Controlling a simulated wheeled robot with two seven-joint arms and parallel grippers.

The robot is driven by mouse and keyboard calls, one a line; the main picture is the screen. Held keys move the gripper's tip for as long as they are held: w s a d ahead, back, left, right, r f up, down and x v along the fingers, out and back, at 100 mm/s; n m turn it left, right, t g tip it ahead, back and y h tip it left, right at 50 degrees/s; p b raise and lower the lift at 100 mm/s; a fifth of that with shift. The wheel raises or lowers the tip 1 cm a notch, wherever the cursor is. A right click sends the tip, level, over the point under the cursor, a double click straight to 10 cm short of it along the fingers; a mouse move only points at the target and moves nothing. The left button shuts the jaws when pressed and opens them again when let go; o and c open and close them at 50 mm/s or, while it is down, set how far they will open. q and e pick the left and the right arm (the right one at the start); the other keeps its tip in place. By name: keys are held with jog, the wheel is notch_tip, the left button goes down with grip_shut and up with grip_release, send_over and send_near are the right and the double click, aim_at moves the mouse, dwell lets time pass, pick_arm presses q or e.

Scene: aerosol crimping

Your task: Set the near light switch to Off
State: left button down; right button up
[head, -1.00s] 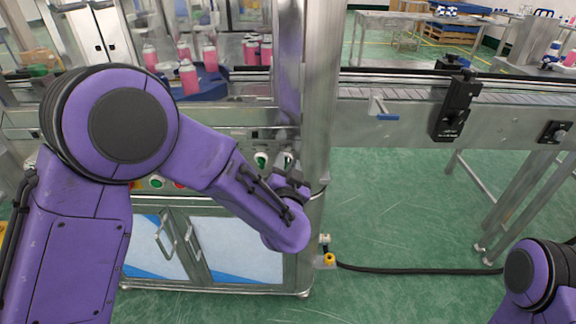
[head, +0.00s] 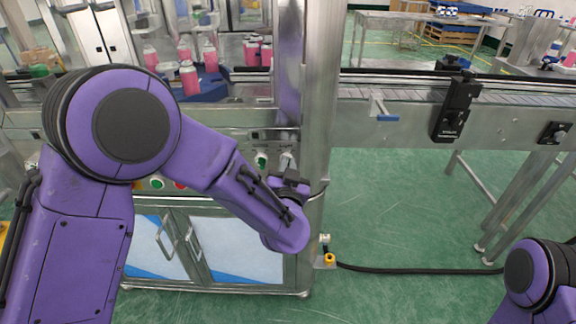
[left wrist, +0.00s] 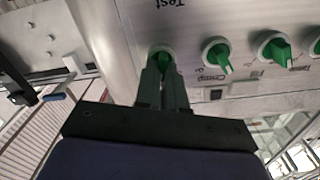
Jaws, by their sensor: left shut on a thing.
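In the head view my left gripper (head: 289,166) is at the panel's right end, beside the steel post. My right gripper is out of view.
More green knobs (left wrist: 216,54) sit close beside the held one, one labelled Crimp. A steel post (head: 322,95) stands right of the panel. A conveyor (head: 390,130) runs off to the right. Pink bottles (head: 189,78) stand inside the machine.

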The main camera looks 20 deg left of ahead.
pick_arm(q)
jog(key=shift+s+a+n, duration=0.1)
jog(key=shift+a+n, duration=0.1)
jog(key=shift+n, duration=2.25)
jog(key=shift+s+a+n, duration=0.1)
jog(key=shift+a+n, duration=0.05)
jog(key=shift+n, duration=2.3)
jog(key=c, duration=1.2)
grip_release()
jog(key=shift+w, duration=0.1)
jog(key=b+v, duration=0.1)
jog(key=v, duration=0.9)
jog(key=shift+s, duration=0.3)
jog(key=shift+d, duration=0.1)
